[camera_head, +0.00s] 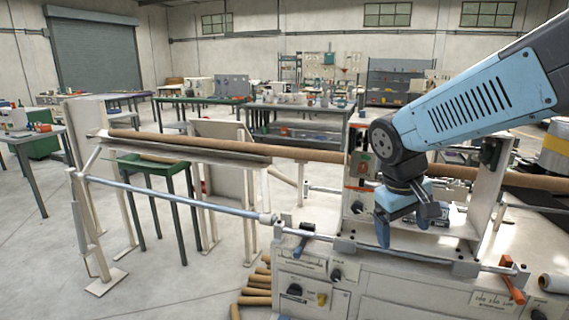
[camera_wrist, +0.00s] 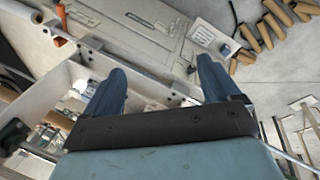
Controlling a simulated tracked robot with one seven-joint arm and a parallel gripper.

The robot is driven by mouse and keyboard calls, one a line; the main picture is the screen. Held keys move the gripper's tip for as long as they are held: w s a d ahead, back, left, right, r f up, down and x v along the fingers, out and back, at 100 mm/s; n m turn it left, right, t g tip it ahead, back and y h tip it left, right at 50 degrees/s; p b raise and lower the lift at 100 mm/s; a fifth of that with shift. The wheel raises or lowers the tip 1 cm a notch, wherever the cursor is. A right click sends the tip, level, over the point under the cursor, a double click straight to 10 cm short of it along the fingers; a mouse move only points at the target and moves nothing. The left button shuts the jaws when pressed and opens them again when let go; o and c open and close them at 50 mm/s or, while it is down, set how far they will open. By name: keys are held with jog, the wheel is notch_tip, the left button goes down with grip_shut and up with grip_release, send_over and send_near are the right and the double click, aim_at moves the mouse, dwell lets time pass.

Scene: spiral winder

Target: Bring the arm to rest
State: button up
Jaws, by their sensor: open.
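My gripper (camera_head: 404,232) is at the end of my blue arm, on the right of the head view. It points down in front of the spiral winder (camera_head: 400,288), above its front panel. In the wrist view its two blue fingers (camera_wrist: 160,88) stand wide apart with nothing between them. Below and beyond the fingers lie the winder's pale panel and rail. A long brown cardboard tube (camera_head: 240,146) runs through the winder from the left trough to the right side, behind my gripper. Part of the tube is hidden by my arm.
A steel rod (camera_head: 170,197) runs along the winder's front, with a red-handled clamp (camera_head: 507,280) at right. Several cardboard tubes lie on the floor (camera_head: 255,292), and also show in the wrist view (camera_wrist: 268,28). A green stand (camera_head: 150,168) is under the trough. Floor at left front is clear.

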jog(key=s+r+m+t+y, duration=0.2)
jog(key=s+r+m+t, duration=0.1)
jog(key=s+r, duration=0.3)
jog(key=shift+s+a+r+t+y, duration=0.2)
jog(key=shift+s+t+y, duration=0.25)
jog(key=shift+s, duration=0.25)
dwell(0.4)
